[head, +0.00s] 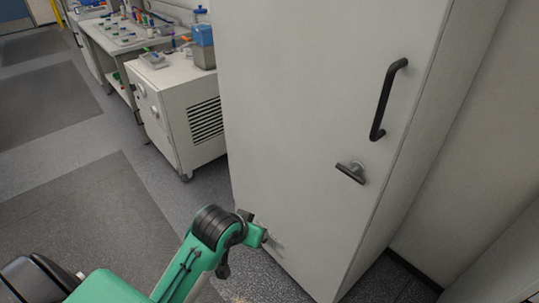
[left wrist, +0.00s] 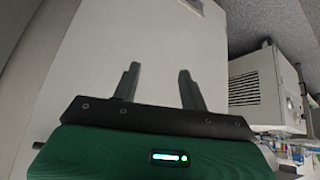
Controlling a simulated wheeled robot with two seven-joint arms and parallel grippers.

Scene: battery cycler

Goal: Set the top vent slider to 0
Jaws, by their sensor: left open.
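A tall white cabinet (head: 300,120) fills the middle of the head view, with its door shut. I cannot make out a vent slider in either view. My left gripper (head: 262,236) is low in front of the cabinet door, near its lower left part. In the left wrist view, the two dark fingers of the left gripper (left wrist: 158,84) are apart with nothing between them. The white cabinet surface (left wrist: 90,60) lies behind them. I cannot tell whether the fingers touch it. My right gripper is not in view.
The cabinet has a black bar handle (head: 384,100) and a dark turn latch (head: 351,172). A white wheeled unit with a louvred side (head: 190,122) stands left of it. A workbench (head: 108,38) with small items is behind. Grey floor (head: 80,215) at left is clear.

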